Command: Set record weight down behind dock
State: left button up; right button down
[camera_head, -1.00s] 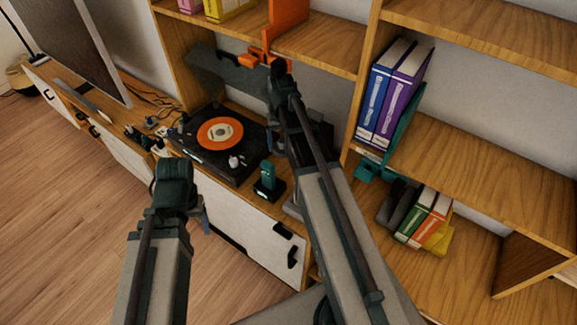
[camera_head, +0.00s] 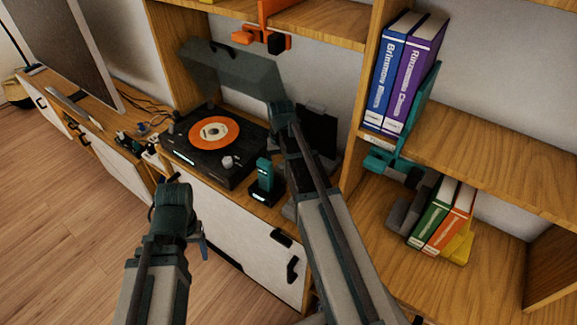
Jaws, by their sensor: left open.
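A dark teal upright device in a small black dock (camera_head: 262,197) stands just right of the turntable. My left gripper (camera_head: 203,240) is low in front of the cabinet, apart from the turntable and dock, mostly hidden by its wrist; nothing shows held. My right arm reaches up right of the dock; its gripper is hidden.
The raised turntable lid (camera_head: 235,80) stands behind the record. A dark panel (camera_head: 320,130) is behind my right arm. Shelves with books (camera_head: 405,75) and clamp-on bookends (camera_head: 265,38) rise at the back and right. Small items and cables (camera_head: 140,138) lie left of the turntable.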

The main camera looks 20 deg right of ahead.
jog(key=w+d, duration=0.2)
jog(key=d, duration=0.1)
jog(key=shift+w+d, duration=0.2)
jog(key=shift+d, duration=0.1)
jog(key=shift+s+a+f+b, duration=0.2)
jog(key=shift+s+f+b, duration=0.05)
jog(key=shift+f+b, duration=0.5)
jog(key=shift+r, duration=0.1)
jog(key=shift+f, duration=0.25)
grip_release()
jog(key=shift+r, duration=0.15)
